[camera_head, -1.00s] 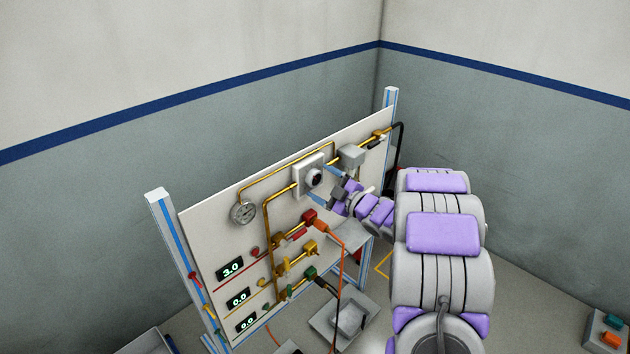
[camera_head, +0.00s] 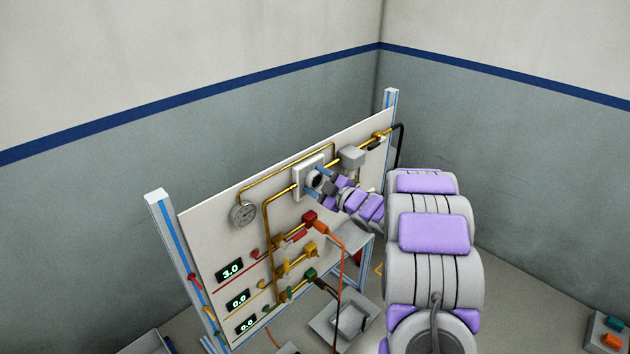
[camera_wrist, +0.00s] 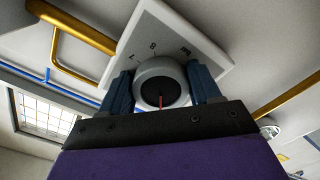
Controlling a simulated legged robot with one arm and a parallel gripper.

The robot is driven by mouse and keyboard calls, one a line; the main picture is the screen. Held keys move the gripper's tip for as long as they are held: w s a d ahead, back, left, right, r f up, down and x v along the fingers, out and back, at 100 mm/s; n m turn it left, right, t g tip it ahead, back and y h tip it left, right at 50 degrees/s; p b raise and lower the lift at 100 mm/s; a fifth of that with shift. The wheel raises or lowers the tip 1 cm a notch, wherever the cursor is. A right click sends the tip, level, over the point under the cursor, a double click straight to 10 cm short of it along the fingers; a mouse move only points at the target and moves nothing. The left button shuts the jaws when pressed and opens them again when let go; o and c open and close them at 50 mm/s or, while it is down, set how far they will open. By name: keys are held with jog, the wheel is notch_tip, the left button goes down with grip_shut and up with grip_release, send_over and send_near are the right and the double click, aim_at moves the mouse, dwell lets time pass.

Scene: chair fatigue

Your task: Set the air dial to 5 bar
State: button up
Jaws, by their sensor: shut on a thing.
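The air dial (camera_head: 315,180) is a round knob on a white square plate (camera_head: 301,190) on the upright panel.
Displays below the gauge read 3.0 (camera_head: 230,270), 0.0 (camera_head: 237,299) and 0.0 (camera_head: 246,325). Brass pipes (camera_head: 268,235) and red, yellow and green valves stand out from the panel (camera_head: 215,220). An orange hose (camera_head: 343,265) hangs below. A grey tray (camera_head: 335,318) lies beneath.

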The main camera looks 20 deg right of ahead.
jog(key=shift+c, duration=1.4)
jog(key=shift+m+p, duration=0.3)
jog(key=shift+p, duration=0.35)
jog(key=m+p, duration=0.2)
jog(key=p, duration=0.1)
jog(key=shift+r, duration=0.2)
jog(key=m+p, duration=0.2)
jog(key=p, duration=0.2)
jog(key=shift+m, duration=0.3)
jog(key=m+p, duration=0.4)
jog(key=p, duration=0.1)
jog(key=shift+s+a+f+p, duration=0.1)
jog(key=shift+p, duration=0.2)
jog(key=shift+m+p, duration=1.65)
jog(key=shift+m, duration=0.35)
jog(key=shift+f, duration=0.1)
